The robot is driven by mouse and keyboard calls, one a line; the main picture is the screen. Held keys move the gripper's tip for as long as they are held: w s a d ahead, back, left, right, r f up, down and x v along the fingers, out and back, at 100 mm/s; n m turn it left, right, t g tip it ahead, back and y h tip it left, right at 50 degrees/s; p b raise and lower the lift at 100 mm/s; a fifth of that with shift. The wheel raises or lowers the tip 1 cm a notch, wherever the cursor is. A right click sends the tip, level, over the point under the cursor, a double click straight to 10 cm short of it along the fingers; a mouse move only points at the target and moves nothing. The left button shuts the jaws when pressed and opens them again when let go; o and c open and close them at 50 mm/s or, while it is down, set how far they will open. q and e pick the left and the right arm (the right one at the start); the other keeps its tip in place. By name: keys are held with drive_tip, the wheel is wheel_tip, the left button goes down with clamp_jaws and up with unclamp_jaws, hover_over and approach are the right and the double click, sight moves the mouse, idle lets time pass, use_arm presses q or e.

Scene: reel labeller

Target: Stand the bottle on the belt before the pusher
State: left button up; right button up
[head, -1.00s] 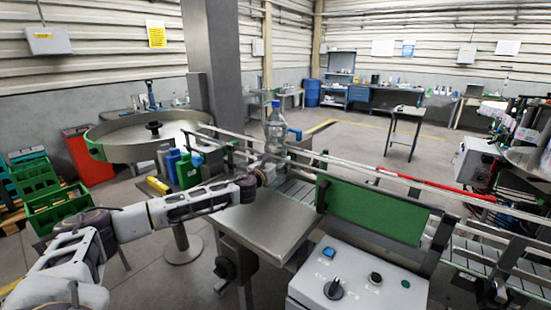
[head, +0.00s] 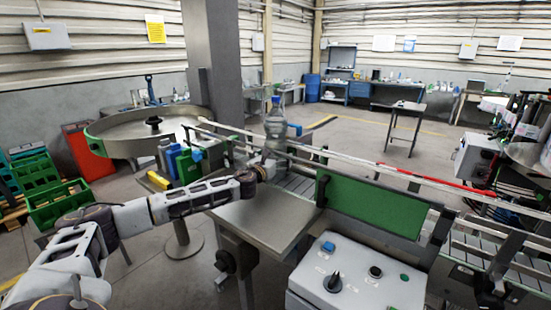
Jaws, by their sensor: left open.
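A clear bottle with a blue cap (head: 275,122) stands upright at the near end of the belt (head: 299,184), by the guide rails. My left gripper (head: 267,162) is at the lower part of the bottle, reaching in from the left. Its fingers are small and partly hidden, and I cannot tell whether they touch the bottle. The jaws are open. A small blue part (head: 295,129) shows just right of the bottle; I cannot tell whether it is the pusher. My right gripper is not in view.
A flat steel plate (head: 262,217) lies in front of the belt. A green panel (head: 368,205) and a grey control box (head: 350,280) stand to the right. Several coloured bottles (head: 188,166) stand left of the rails, near a round turntable (head: 130,145).

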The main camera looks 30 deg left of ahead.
use_arm(q)
drive_tip(key=shift+r, duration=0.15)
drive_tip(key=shift+s, duration=0.9)
drive_tip(key=shift+s+d+b, duration=0.2)
drive_tip(key=shift+s+b, duration=0.15)
drive_tip(key=shift+s, duration=1)
drive_tip(key=shift+s+d+b, duration=0.15)
drive_tip(key=shift+s+b, duration=0.2)
drive_tip(key=shift+s, duration=0.95)
drive_tip(key=shift+s+d, duration=0.2)
drive_tip(key=shift+s, duration=1.05)
drive_tip(key=shift+s+d+b, duration=0.15)
drive_tip(key=shift+s+b, duration=0.35)
drive_tip(key=shift+s, duration=0.7)
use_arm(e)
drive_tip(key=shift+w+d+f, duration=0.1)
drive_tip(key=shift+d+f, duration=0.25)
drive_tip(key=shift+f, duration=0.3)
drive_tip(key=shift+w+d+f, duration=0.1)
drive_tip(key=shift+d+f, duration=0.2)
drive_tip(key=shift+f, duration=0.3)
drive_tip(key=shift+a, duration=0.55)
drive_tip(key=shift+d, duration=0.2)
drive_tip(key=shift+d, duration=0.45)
